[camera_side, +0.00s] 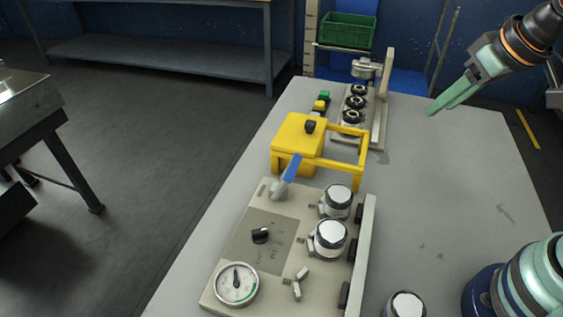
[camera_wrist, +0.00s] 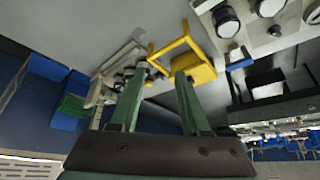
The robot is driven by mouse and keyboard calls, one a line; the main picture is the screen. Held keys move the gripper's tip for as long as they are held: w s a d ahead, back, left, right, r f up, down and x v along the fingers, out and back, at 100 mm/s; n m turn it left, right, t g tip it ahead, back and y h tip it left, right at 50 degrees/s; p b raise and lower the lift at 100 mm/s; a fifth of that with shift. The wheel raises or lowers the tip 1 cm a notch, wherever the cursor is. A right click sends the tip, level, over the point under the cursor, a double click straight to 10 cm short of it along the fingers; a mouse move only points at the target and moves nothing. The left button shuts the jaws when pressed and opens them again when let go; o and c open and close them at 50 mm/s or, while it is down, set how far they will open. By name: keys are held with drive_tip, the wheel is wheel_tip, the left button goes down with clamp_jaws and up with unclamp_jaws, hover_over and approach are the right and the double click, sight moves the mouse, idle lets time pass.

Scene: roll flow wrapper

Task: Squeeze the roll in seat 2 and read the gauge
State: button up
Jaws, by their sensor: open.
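Two white-topped rolls with dark bands, a far one (camera_side: 337,200) and a near one (camera_side: 328,240), sit in seats on the beige panel (camera_side: 225,222). A seat with three small prongs (camera_side: 297,283) in front of them is empty. I cannot read seat numbers. The round gauge (camera_side: 237,284) is at the panel's near left corner; its needle points roughly up. My gripper (camera_side: 440,108) is open and empty, high over the table's far right, well away from the rolls. In the wrist view its fingers (camera_wrist: 161,72) are apart, and the rolls (camera_wrist: 227,22) show at the top.
A yellow guard box with frame (camera_side: 300,137) stands behind the panel, beside a blue-handled lever (camera_side: 291,168). Behind it is a fixture with several dark rollers (camera_side: 352,116). Another roll (camera_side: 405,304) stands at the front edge. The table's right side (camera_side: 450,190) is clear.

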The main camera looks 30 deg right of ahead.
drive_tip(key=shift+a, duration=0.1)
drive_tip(key=c, duration=0.7)
drive_tip(key=shift+w+a+r+m, duration=0.1)
drive_tip(key=shift+w+a+m, duration=0.2)
drive_tip(key=shift+m, duration=0.3)
drive_tip(key=shift+w+a+m, duration=0.2)
drive_tip(key=shift+a+m, duration=0.1)
drive_tip(key=shift+m, duration=0.3)
clamp_jaws()
drive_tip(key=w+a+f+m+g, duration=0.2)
drive_tip(key=a+m, duration=0.6)
drive_tip(key=m, duration=0.4)
drive_tip(key=w+a+f+m+g, duration=0.3)
drive_tip(key=a+m, duration=0.4)
drive_tip(key=m, duration=0.5)
drive_tip(key=shift+w+a+f+m, duration=0.3)
drive_tip(key=shift+w+a+f, duration=0.15)
drive_tip(key=shift+w, duration=0.4)
